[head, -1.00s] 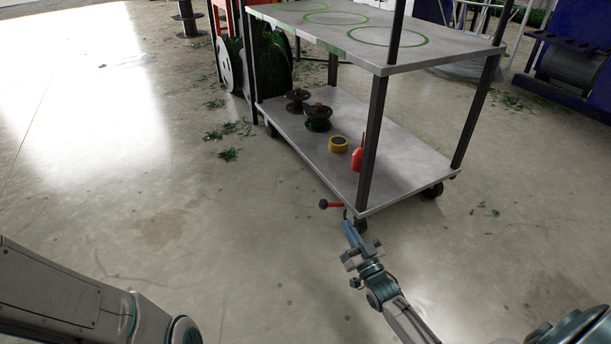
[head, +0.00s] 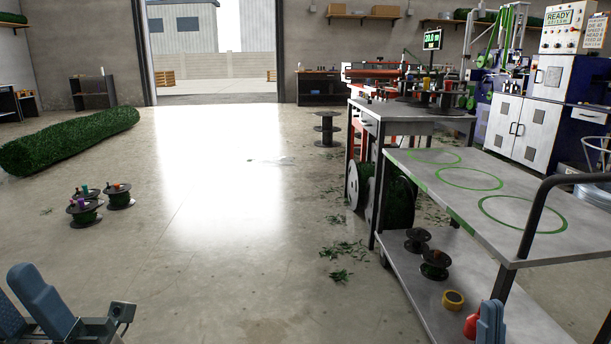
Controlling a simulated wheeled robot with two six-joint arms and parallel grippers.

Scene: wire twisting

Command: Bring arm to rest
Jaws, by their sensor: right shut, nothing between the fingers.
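My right gripper (head: 490,320) shows at the bottom right as blue fingers pointing up, shut and empty. It appears in front of the lower shelf of the grey cart, beside a red item (head: 471,326) that it partly hides. I cannot tell the gap between them. My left gripper (head: 30,298) shows at the bottom left corner, with blue fingers over bare floor and a small camera box beside it. It is cut off by the frame edge, so its opening is unclear. Most of both arms is out of view.
The cart's top (head: 452,178) has green ring marks; its lower shelf (head: 430,300) holds dark spools (head: 434,264) and yellow tape (head: 453,299). Several spools (head: 84,211) stand on the left floor near a green roll (head: 70,140).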

